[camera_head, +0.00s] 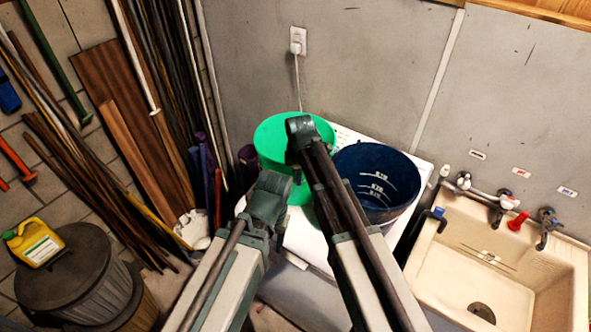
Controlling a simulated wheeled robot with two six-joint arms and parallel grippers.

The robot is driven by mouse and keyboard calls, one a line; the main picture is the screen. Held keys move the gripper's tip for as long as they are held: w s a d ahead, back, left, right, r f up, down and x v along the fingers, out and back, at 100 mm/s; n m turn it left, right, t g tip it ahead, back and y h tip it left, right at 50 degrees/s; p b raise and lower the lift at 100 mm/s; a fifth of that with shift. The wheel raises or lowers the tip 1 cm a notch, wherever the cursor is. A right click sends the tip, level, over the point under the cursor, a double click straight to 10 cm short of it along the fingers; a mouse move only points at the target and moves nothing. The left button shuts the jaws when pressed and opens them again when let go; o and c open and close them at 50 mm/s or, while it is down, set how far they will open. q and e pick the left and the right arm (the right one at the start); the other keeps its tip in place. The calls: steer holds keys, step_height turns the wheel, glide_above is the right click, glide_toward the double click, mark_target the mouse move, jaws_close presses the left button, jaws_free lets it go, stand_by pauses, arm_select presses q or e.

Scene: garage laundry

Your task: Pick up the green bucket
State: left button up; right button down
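The green bucket (270,138) stands upright on the white machine top, near the wall. My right arm reaches up over its right part and hides some of it. My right gripper (297,172) shows only as a small dark part against the bucket's front side; its fingers are mostly hidden by my arm, so I cannot tell whether it touches the bucket. My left arm ends in front of the bucket, at its lower left; its gripper is hidden behind the arm's joint.
A dark blue bucket (392,176) stands just right of the green one. A beige sink (453,265) with taps is at the right. Leaning boards and poles (125,80) are at the left, above a lidded bin (65,283) carrying a yellow jug (36,243).

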step_height(320, 180, up, 10)
steer(key=p, duration=1)
